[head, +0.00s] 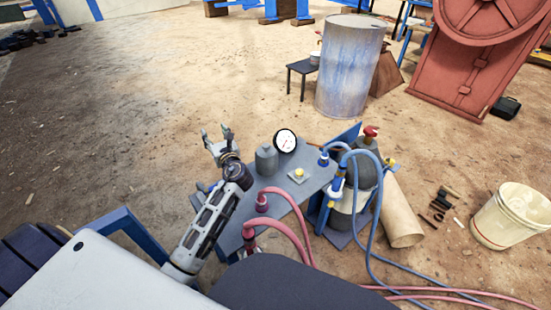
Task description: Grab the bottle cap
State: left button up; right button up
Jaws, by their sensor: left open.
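My left gripper (215,133) is open and empty, raised to the left of the grey table (315,183), with its fingers pointing away from me. A squat grey bottle (266,160) with a narrow top stands on the table, to the right of the gripper and apart from it. I cannot tell for sure which thing is the bottle cap. A small yellow piece on a pale base (298,174) lies on the table right of the bottle. A red valve top (371,131) sits on a dark gas cylinder (362,168). My right gripper is not in view.
A round gauge (285,140) stands behind the bottle. Pink hoses (290,200) and blue hoses (376,215) run around the table. A tan roll (400,210), a white bucket (511,214), a metal drum (348,68) and a red machine (478,65) stand right. Open ground lies left.

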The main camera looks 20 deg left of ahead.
aim_at(266, 156)
jog(key=k+j+z, duration=0.15)
jog(key=j+z, duration=0.25)
jog(key=k+j+z, duration=0.2)
jog(key=z, duration=0.15)
jog(key=k+j+z, duration=0.4)
jog(key=i+l, duration=0.05)
jog(key=i, duration=0.05)
